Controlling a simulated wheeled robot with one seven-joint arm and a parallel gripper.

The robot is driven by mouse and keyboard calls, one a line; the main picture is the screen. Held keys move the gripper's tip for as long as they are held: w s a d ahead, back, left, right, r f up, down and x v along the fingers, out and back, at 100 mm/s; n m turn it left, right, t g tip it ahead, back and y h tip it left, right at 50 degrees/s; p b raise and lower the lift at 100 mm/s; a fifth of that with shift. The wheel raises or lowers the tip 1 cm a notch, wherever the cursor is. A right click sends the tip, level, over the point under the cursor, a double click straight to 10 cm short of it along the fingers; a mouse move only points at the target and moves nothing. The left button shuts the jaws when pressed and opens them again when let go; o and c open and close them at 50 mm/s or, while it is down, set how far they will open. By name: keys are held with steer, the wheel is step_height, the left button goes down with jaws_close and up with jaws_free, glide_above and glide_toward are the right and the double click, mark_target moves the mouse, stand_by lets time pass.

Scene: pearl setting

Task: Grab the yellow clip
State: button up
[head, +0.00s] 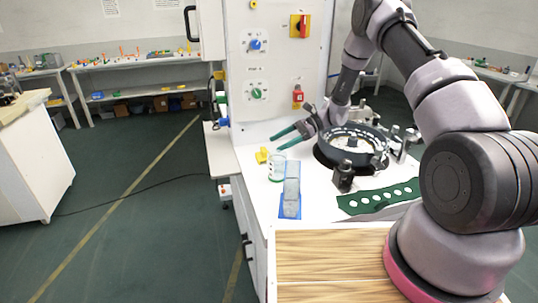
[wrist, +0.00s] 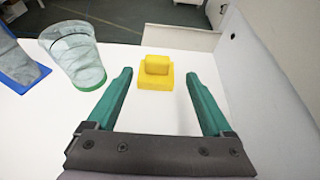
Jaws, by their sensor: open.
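The yellow clip (head: 262,155) sits on the white worktop, near its left edge and close to the upright panel. In the wrist view the yellow clip (wrist: 156,72) stands ahead of the fingertips, roughly midway between them, with a raised block on a wider base. My gripper (head: 274,141) has two green fingers spread apart with nothing between them. In the wrist view my gripper (wrist: 159,74) points toward the clip. The head view shows the fingertips above and to the right of the clip. Whether they touch it cannot be seen, but they look apart.
A clear glass with a green base (head: 277,168) stands just right of the clip. A clear block on a blue base (head: 291,195) is nearer. A black ring fixture (head: 350,145) and a green strip with holes (head: 377,199) lie to the right. The white panel (wrist: 275,80) rises close beside the right finger.

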mark_target(261, 153)
steer(key=x, duration=1)
steer(key=shift+s+a+f, duration=0.1)
steer(key=shift+s+a, duration=0.1)
steer(key=shift+s, duration=0.1)
steer(key=c, duration=1)
